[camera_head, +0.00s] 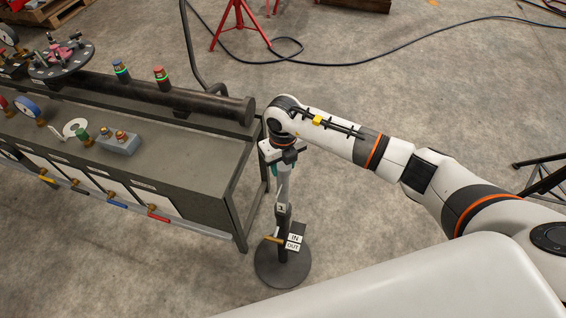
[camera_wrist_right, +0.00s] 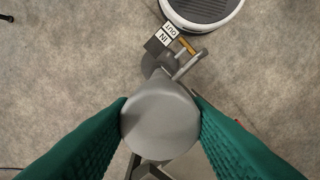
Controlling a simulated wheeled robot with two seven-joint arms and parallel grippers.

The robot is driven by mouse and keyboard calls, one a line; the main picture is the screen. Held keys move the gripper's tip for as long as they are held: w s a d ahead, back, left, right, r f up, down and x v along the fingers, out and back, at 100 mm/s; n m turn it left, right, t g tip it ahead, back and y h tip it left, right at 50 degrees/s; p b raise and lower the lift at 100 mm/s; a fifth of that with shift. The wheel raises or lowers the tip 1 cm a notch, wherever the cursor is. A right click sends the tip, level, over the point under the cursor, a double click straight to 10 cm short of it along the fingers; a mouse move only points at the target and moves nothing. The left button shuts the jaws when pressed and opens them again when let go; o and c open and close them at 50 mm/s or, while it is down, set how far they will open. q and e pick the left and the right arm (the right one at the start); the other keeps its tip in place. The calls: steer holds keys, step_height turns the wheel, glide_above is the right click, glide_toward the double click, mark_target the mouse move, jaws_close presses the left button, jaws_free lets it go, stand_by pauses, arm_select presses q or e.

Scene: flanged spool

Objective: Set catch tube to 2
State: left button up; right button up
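A floor stand (camera_head: 268,272) with a round dark base and an upright post stands right of the bench. A plate marked 1 (camera_head: 281,208) shows near the post's top, and an IN/OUT label (camera_head: 294,241) sits lower, beside a small orange lever (camera_head: 273,239). A silver-grey piece (camera_head: 283,187) rises above the post; its rounded end fills the middle of the right wrist view (camera_wrist_right: 160,122). My right gripper (camera_head: 284,172) points down over it, with green fingers (camera_wrist_right: 160,103) against both sides. I see no mark 2. My left gripper is out of view.
A dark bench (camera_head: 190,160) with a long black pipe (camera_head: 160,92), gauges, a grey block (camera_head: 118,143) and coloured levers stands close at left. A red stand (camera_head: 240,25) and a black cable lie behind. Open concrete floor surrounds the stand's front and right.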

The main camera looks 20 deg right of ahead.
steer(key=shift+r, duration=0.1)
steer(key=c, duration=0.3)
step_height(320, 180, up, 7)
steer(key=p, duration=0.2)
steer(key=shift+w+p, duration=0.15)
steer(key=shift+p, duration=0.25)
steer(key=shift+r, duration=0.2)
steer(key=shift+f, duration=0.1)
steer(key=o, duration=1.4)
steer(key=shift+f, duration=0.1)
